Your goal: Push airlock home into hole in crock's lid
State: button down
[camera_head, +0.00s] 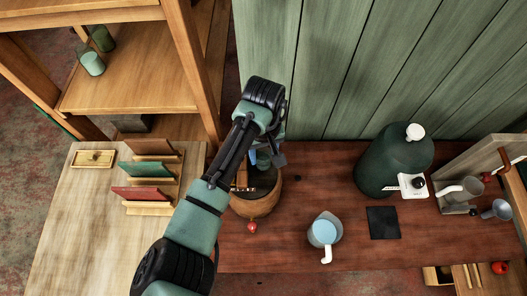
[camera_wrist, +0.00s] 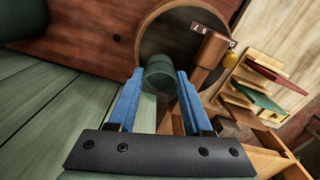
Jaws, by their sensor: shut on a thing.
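In the wrist view my gripper (camera_wrist: 160,75) has its two blue fingers shut on a dull green round piece, taken to be the airlock (camera_wrist: 158,73). The airlock is held over the dark round lid (camera_wrist: 180,32) of the crock. Its lower end is hidden, so I cannot tell whether it is in the hole. A brown upright piece (camera_wrist: 210,48) with a number strip stands on the lid beside the fingers. In the head view the brown crock (camera_head: 258,207) stands on the dark red table, and my gripper (camera_head: 264,160) is above it, partly hidden by my arm.
A large dark green jug (camera_head: 395,160) with a white cap stands right of the crock. A pitcher (camera_head: 324,232) and a black square (camera_head: 383,222) lie nearer the front. A rack with red and green boards (camera_head: 148,170) is at left. Green plank wall (camera_head: 350,70) rises behind.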

jog(key=shift+f, duration=0.25)
jog(key=shift+c, duration=1.2)
grip_release()
notch_tip(320, 180, up, 17)
jog(key=p, duration=0.3)
jog(key=shift+d+p, duration=0.15)
jog(key=shift+p, duration=0.15)
